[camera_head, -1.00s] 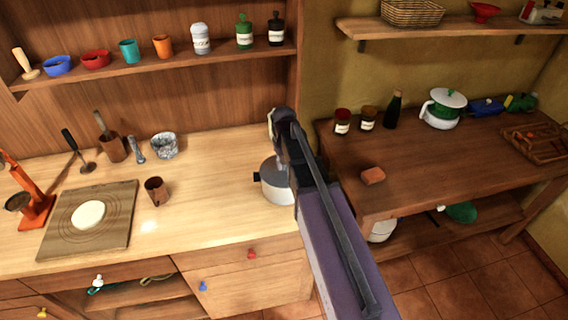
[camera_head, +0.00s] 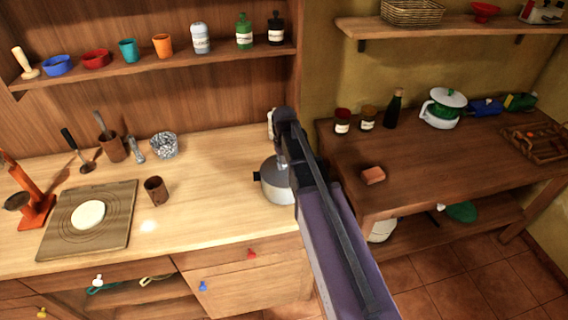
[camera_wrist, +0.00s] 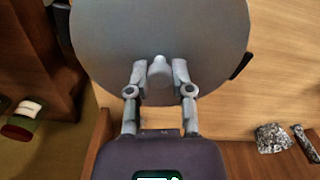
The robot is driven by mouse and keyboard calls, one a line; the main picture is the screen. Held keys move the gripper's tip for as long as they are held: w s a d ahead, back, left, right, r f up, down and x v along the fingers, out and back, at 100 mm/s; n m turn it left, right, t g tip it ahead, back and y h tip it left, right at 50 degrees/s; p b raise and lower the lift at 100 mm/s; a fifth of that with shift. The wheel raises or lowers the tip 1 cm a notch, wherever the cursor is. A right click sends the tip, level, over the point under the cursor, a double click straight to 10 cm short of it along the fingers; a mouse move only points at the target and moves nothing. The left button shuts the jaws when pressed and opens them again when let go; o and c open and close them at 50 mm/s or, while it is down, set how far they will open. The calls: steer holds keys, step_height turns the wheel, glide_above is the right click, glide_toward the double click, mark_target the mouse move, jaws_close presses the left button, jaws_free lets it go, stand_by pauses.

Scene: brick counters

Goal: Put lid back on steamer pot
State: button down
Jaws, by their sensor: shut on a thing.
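The steamer pot (camera_head: 274,187) is a grey metal pot with a dark side handle. It stands on the light wooden counter near its right end, partly hidden behind my arm. The lid (camera_wrist: 115,40) is a grey disc with a small knob, filling the top of the wrist view. My gripper (camera_wrist: 159,72) is shut on the lid's knob. The lid covers the pot from above, with a dark handle showing past its right edge. I cannot tell whether the lid rests fully on the rim.
A brown cup (camera_head: 156,190) and a board with dough (camera_head: 62,232) lie left of the pot. A speckled bowl (camera_head: 164,146) stands at the back. On the darker right-hand table are a sponge-like block (camera_head: 373,176) and a white-green pot (camera_head: 441,118). The counter just left of the pot is clear.

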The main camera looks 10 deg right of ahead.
steer(key=shift+c, duration=2.2)
jaws_free()
steer(key=o, duration=0.4)
steer(key=shift+o, duration=0.2)
steer(key=shift+r, duration=0.1)
steer(key=shift+r+p, duration=3.45)
steer(key=shift+p, duration=0.05)
jaws_close()
